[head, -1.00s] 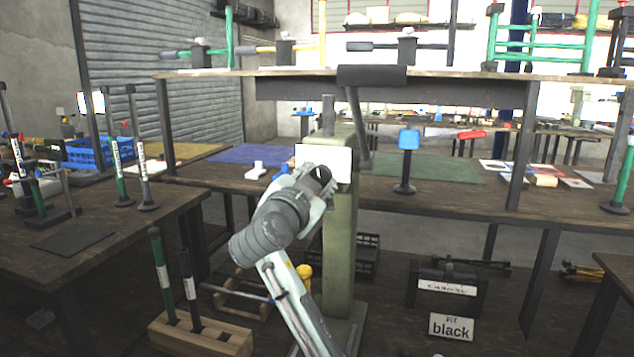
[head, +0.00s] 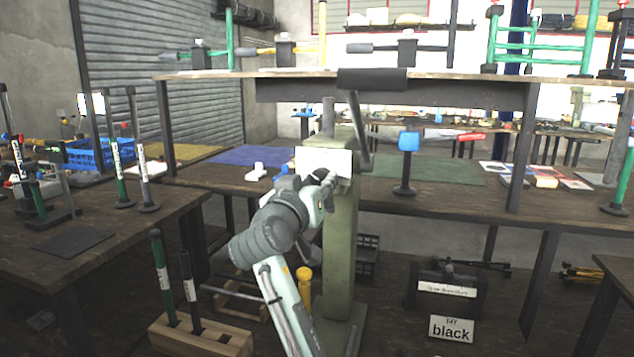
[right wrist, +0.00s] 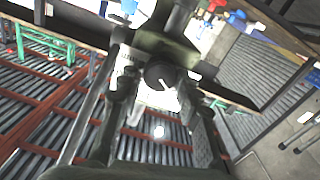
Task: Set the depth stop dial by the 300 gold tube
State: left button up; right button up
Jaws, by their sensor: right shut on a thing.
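An olive-green press (head: 340,245) stands in the middle of the head view, with a blank-looking white plate (head: 312,160) on its upper front. My right gripper (head: 322,182) is at the press just below the plate and hides what it holds there. In the right wrist view a dark round dial (right wrist: 160,73) sits between the two fingers of my right gripper (right wrist: 160,88), which is shut on it. The dial's marks cannot be read. A yellow tube-like post (head: 303,285) shows behind my right arm; no 300 is readable on it. My left gripper is out of view.
The press lever's dark handle (head: 372,78) projects above my gripper. A blue-topped stand (head: 408,143) is on the bench to the right. A wooden block (head: 205,338) holding green and black tubes is low left, and a "black" sign (head: 451,328) is low right.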

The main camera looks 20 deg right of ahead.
jog(key=shift+n, duration=0.4)
jog(key=o, duration=1.2)
jog(key=shift+c, duration=0.2)
jog(key=v, duration=0.7)
jog(key=shift+s+a, duration=0.2)
jog(key=shift+s, duration=0.05)
